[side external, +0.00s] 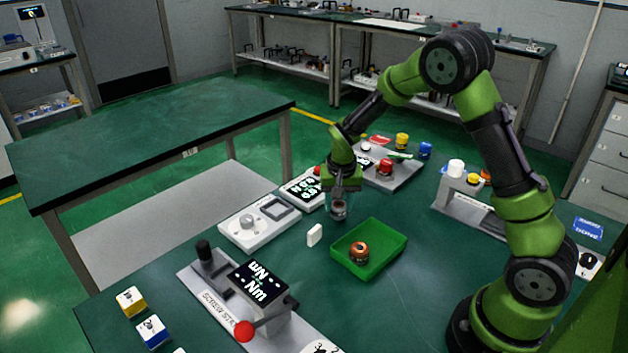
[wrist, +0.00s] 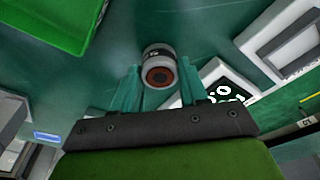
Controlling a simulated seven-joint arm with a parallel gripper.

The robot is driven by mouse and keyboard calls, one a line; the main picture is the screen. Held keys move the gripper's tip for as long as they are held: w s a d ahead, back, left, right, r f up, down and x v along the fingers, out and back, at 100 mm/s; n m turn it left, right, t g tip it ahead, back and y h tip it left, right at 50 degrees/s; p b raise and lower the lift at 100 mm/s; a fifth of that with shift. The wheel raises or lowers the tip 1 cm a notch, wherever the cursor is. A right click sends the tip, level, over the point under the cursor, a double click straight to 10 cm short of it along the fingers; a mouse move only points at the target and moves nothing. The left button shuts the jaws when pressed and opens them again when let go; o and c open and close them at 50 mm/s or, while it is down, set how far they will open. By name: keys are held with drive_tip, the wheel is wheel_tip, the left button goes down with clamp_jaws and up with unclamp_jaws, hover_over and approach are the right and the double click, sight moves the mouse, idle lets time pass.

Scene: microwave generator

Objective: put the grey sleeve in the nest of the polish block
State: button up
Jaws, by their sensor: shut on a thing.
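My gripper (side external: 342,188) points down over the green table and is shut on a grey sleeve (side external: 338,210). The wrist view shows the sleeve (wrist: 158,55) between the fingertips (wrist: 160,78), with a dark band and a reddish-brown ring at its near end. The sleeve seems to be above the table; the exact gap is unclear. No readable label marks the polish block. A white block (side external: 235,240) with a round grey feature and a square recess lies left of my gripper, and I cannot tell whether it is the polish block.
A green tray (side external: 392,262) holding a copper-coloured ring part (side external: 359,252) is right of and nearer than my gripper. A small white piece (side external: 314,234) lies between tray and white block. A screw station (side external: 262,283) stands in front. A display unit (side external: 302,190) stands close behind.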

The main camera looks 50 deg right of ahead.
drive_tip(key=r, duration=0.1)
drive_tip(key=s+r, duration=0.1)
drive_tip(key=r, duration=0.1)
drive_tip(key=shift+s+a, duration=0.1)
drive_tip(key=shift+a, duration=0.05)
drive_tip(key=s+a, duration=0.1)
drive_tip(key=s, duration=0.3)
drive_tip(key=s+a+r, duration=0.1)
drive_tip(key=s, duration=0.4)
drive_tip(key=s+a, duration=0.1)
drive_tip(key=s, duration=0.3)
drive_tip(key=shift+s+r, duration=0.15)
drive_tip(key=shift+s, duration=0.25)
drive_tip(key=w+a+r, duration=0.2)
drive_tip(key=w+a, duration=0.5)
drive_tip(key=w, duration=0.4)
hover_over(277, 210)
drive_tip(key=s, duration=0.1)
drive_tip(key=shift+s+a+f, duration=0.1)
drive_tip(key=shift+a+f, duration=0.15)
drive_tip(key=shift+f, duration=0.25)
drive_tip(key=shift+w, duration=0.2)
drive_tip(key=shift+w+f, duration=0.15)
drive_tip(key=shift+f, duration=1.65)
